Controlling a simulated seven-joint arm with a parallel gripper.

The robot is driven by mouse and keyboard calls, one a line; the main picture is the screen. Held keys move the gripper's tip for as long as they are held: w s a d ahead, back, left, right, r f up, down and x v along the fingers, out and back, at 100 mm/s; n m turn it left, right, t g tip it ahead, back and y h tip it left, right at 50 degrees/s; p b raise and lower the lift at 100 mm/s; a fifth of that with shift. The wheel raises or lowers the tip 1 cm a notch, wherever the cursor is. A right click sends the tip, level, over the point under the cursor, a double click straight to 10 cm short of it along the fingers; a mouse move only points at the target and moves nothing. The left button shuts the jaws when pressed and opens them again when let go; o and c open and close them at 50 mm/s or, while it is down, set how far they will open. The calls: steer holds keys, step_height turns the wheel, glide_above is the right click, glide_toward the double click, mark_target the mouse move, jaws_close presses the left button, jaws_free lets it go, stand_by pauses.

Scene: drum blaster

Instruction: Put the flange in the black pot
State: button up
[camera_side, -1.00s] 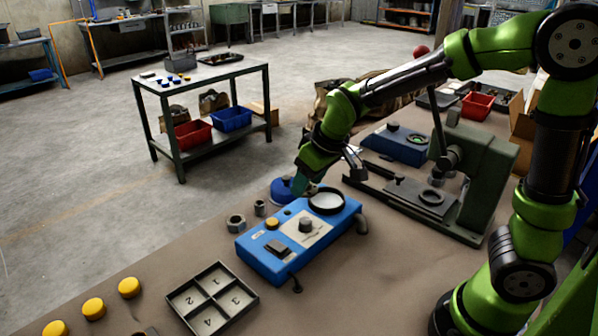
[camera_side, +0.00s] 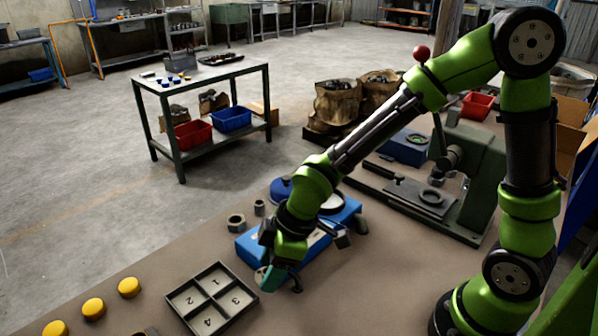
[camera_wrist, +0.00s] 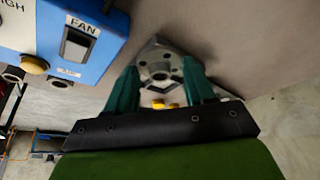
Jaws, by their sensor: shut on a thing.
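My gripper (camera_wrist: 165,82) is shut on the flange (camera_wrist: 160,67), a grey metal disc with a central hole and smaller holes, seen between the teal fingertips in the wrist view. In the side view my gripper (camera_side: 277,277) is low at the near left end of the blue machine (camera_side: 248,246), beside the numbered tray, and the flange shows as a small grey edge (camera_side: 261,274).
The four-part tray (camera_side: 178,313) lies just left of my gripper. Yellow caps (camera_side: 129,287) sit farther left. A green press (camera_side: 478,165) is at the right.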

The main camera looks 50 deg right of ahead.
mark_target(252, 332)
steer(key=s+a+n+g, duration=0.25)
steer(key=a+n, duration=0.25)
steer(key=a, duration=0.3)
steer(key=shift+n+y, duration=0.5)
steer(key=shift+s+a+f, duration=0.1)
steer(key=shift+s+f, duration=0.1)
steer(key=shift+f, duration=1.7)
steer(key=shift+s+a+f, duration=0.1)
steer(key=shift+s+f, duration=0.1)
steer(key=shift+f, duration=1.7)
steer(key=shift+f, duration=0.1)
steer(key=o, duration=1.1)
